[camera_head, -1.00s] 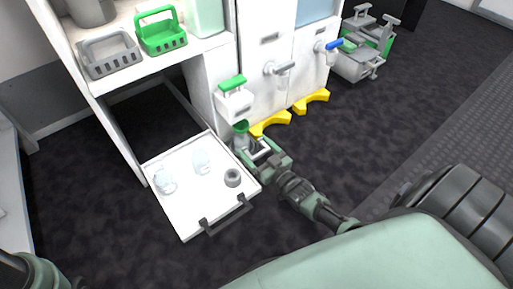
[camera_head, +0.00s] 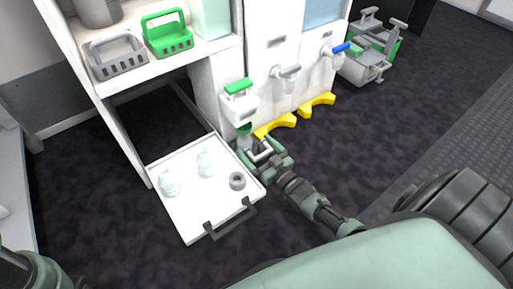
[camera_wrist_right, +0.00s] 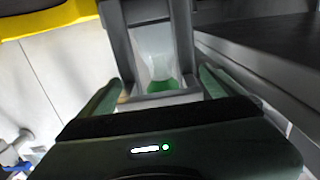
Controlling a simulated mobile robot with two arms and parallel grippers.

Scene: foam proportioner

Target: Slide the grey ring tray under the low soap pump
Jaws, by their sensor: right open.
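The low soap pump (camera_head: 240,104) is a white box with a green top on the side of the white cabinet. Below it, a pale grey frame, which looks like the ring tray (camera_head: 264,148), is low near the floor, partly hidden by my right gripper (camera_head: 262,153). In the right wrist view the grey frame (camera_wrist_right: 160,98) lies between the fingers of my open right gripper (camera_wrist_right: 163,84). A pale, translucent piece with a green end (camera_wrist_right: 162,72) shows inside the frame's outline. I cannot tell whether the fingers touch the frame. My left gripper is out of view.
A pulled-out white drawer (camera_head: 190,214) with a dark handle (camera_head: 230,218) is beside my right gripper. It holds two clear items and a small grey ring (camera_head: 237,181). Yellow floor brackets (camera_head: 275,125) stand behind the gripper.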

